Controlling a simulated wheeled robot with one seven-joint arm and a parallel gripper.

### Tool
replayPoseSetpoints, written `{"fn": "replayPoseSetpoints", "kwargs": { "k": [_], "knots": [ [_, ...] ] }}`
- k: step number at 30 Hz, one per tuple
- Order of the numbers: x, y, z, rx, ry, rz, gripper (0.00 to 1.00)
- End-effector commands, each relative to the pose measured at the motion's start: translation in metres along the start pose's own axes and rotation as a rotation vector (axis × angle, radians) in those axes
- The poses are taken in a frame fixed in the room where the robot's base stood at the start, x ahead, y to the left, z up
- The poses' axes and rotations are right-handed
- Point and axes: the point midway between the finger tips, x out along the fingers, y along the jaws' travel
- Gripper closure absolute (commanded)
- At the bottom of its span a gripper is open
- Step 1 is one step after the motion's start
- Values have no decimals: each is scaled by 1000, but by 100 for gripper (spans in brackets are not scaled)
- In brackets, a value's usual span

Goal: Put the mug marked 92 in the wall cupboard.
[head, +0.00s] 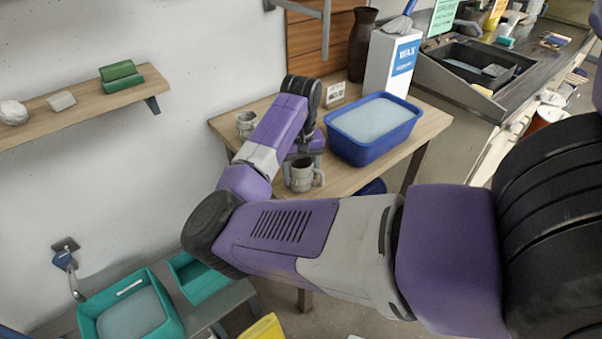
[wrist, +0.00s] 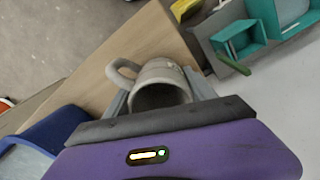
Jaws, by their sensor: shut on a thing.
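A grey mug (head: 302,177) with a handle on its right is held by my gripper (head: 303,162) near the front edge of the wooden table. In the wrist view the mug (wrist: 161,72) sits between the two fingers (wrist: 160,95), its mouth toward the camera and its handle at the left. My gripper is shut on it. I cannot read a number on it. I cannot tell whether its base touches the table. A second grey mug (head: 245,122) stands at the table's back left, partly behind my arm. I cannot make out a wall cupboard for certain.
A blue tub (head: 372,150) of pale liquid stands right of the mug, with a WAX box (head: 391,62) and dark vase (head: 361,45) behind. A slatted wooden panel (head: 318,45) is on the wall. A shelf (head: 75,103) is at left, teal tubs (head: 132,308) below.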

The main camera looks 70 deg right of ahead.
Motion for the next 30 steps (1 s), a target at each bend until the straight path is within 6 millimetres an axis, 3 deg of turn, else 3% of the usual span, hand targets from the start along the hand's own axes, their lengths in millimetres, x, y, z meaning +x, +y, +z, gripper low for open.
{"fn": "replayPoseSetpoints", "kwargs": {
  "k": [5, 6, 9, 22, 30],
  "knots": [
    [2, 0, 0, 0, 0, 1, 93],
    [3, 0, 0, 0, 0, 0, 32],
    [2, 0, 0, 0, 0, 0, 15],
    [-5, 0, 0, 0, 2, -1, 15],
    [-54, 1, -1, 2, 4, 0, 15]
  ]
}}
